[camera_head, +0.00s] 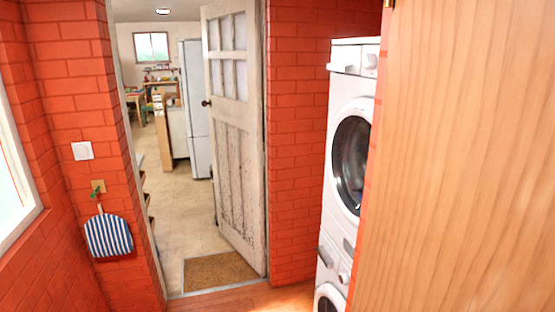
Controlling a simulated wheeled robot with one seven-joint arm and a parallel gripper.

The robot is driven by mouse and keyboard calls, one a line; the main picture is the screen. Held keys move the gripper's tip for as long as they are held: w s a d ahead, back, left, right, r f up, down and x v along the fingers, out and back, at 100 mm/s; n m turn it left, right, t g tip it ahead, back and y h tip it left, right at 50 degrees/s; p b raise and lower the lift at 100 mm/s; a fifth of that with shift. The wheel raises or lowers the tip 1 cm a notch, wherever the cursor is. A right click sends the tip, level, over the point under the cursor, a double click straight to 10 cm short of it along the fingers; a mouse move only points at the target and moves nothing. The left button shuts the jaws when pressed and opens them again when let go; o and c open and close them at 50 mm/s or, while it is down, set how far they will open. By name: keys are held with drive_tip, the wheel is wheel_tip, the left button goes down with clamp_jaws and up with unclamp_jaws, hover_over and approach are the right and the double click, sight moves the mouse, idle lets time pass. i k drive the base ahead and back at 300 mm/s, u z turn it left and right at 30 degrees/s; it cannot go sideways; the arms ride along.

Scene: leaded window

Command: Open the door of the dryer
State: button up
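The dryer (344,108) is the upper white machine of a stack at the right of the head view. Its round door (351,160), with dark glass and a pale rim, looks shut. It faces left and is seen at a steep angle. A wooden surface in front hides the dryer's right side. A second white machine (327,290) stands below it, with its round door cut off by the bottom edge. My gripper is not in this view.
A wooden panel (460,160) fills the right side close by. A worn white door (233,140) stands open on a doorway to another room, with a brown mat (220,270) at its foot. Red brick walls (297,130) flank the doorway. A striped bag (109,235) hangs at left.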

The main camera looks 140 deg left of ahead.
sight(362, 109)
drive_tip(key=u, duration=4.2)
